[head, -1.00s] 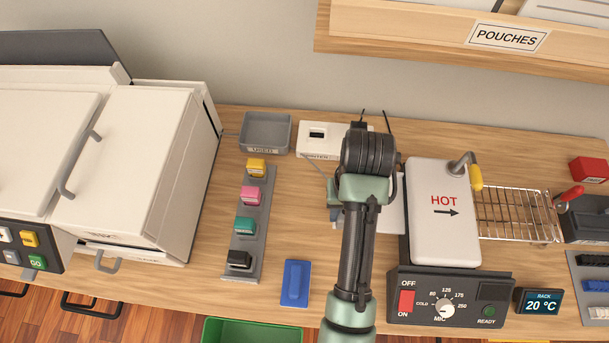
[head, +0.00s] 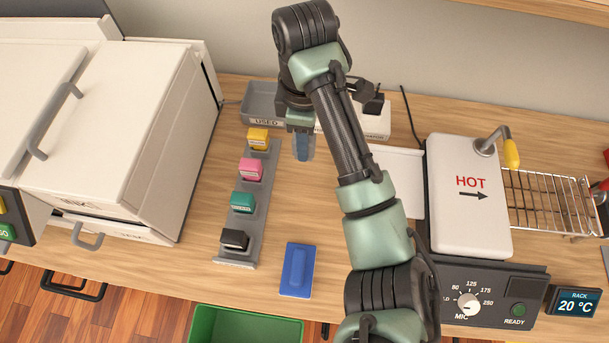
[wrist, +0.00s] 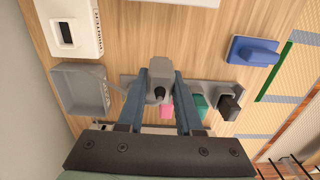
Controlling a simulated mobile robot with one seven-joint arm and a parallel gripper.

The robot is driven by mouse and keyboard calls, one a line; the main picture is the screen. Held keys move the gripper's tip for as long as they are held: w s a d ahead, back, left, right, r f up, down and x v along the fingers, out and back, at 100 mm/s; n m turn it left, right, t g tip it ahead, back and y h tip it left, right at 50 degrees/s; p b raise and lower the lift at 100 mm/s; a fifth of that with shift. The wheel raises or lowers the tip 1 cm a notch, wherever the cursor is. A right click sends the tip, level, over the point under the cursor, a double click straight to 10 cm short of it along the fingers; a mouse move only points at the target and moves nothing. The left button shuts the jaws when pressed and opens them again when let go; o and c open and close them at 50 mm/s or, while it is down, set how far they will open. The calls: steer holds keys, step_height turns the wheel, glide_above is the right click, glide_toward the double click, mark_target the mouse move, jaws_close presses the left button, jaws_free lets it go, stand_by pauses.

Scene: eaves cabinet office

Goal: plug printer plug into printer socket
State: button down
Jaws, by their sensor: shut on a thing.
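The grey printer plug (wrist: 160,76) is between the blue fingers of my gripper (wrist: 163,88) in the wrist view, and the fingers are shut on it. In the head view my gripper (head: 303,146) hangs in front of the grey tray, just right of the yellow cartridge; the plug cannot be made out there. The printer socket (wrist: 66,33) is a dark slot in a white box marked PRINTER, at the upper left of the wrist view, apart from the plug. In the head view my arm hides the slot; the white box (head: 377,126) shows partly.
A grey tray marked USED (head: 262,100) stands left of the box. A rack (head: 226,246) holds several coloured cartridges. A blue block (head: 297,270) and a HOT machine (head: 470,225) are nearer the front.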

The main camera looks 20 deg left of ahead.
step_height(320, 180, down, 8)
steer(key=shift+b, duration=0.65)
steer(key=shift+f+p, duration=0.35)
steer(key=shift+f, duration=0.5)
steer(key=shift+f, duration=0.1)
steer(key=shift+f, duration=0.1)
steer(key=c, duration=0.6)
jaws_free()
steer(key=shift+f+b, duration=0.1)
steer(key=shift+b, duration=0.3)
steer(key=r+p, duration=0.1)
steer(key=r, duration=0.3)
steer(key=r+p, duration=0.1)
steer(key=r, duration=0.4)
steer(key=r+p, duration=0.1)
steer(key=r, duration=0.3)
steer(key=shift+s+r, duration=0.15)
steer(key=shift+s, duration=0.1)
